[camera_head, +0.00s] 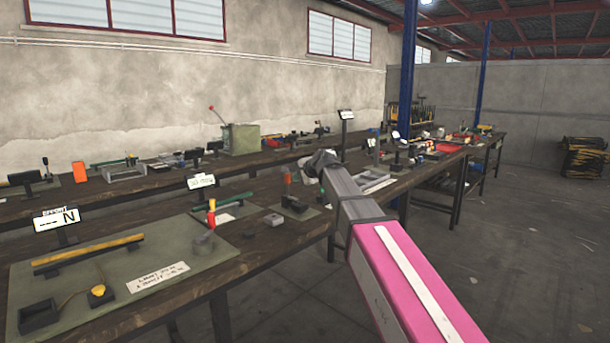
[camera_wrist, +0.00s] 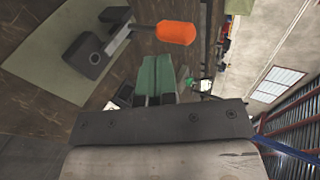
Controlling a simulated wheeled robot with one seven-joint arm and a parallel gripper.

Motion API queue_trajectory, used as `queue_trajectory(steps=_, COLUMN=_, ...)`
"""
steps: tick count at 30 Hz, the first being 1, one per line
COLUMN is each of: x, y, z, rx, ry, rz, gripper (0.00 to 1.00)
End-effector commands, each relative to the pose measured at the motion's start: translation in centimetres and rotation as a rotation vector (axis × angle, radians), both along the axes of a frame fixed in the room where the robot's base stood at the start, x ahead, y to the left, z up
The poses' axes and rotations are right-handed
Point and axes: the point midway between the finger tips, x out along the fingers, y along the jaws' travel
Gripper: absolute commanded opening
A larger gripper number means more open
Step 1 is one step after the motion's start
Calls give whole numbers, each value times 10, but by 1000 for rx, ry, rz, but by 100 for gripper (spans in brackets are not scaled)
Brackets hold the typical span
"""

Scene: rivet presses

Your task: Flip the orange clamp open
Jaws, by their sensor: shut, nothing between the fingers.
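The orange clamp's handle (camera_wrist: 176,34) shows large near the top of the wrist view. A metal rod (camera_wrist: 118,38) joins it to a dark block (camera_wrist: 86,54) on a grey-green mat (camera_wrist: 45,58). In the head view the orange handle (camera_head: 287,177) stands up at the back of its dark base (camera_head: 294,204), on the near bench. My gripper's green fingers (camera_wrist: 157,62) are shut and empty, beside the handle and apart from it in the wrist picture. In the head view my gripper (camera_head: 312,160) is beyond and right of the handle, with the fingertips hard to make out.
Another station with a red-and-yellow handle (camera_head: 211,214) and a sign (camera_head: 201,181) stands to the left. A small metal tray (camera_head: 372,181) is right of my arm.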

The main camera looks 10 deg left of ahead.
Motion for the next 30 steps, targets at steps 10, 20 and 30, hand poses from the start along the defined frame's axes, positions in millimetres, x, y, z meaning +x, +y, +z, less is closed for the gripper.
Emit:
queue_trajectory(steps=10, x=27, y=24, z=1, rx=0, ry=-2, rz=0, gripper=0)
queue_trajectory(steps=20, x=27, y=25, z=1, rx=0, ry=-1, rz=-1, gripper=0)
queue_trajectory(steps=30, x=33, y=31, z=4, rx=-43, ry=33, rz=1, gripper=0)
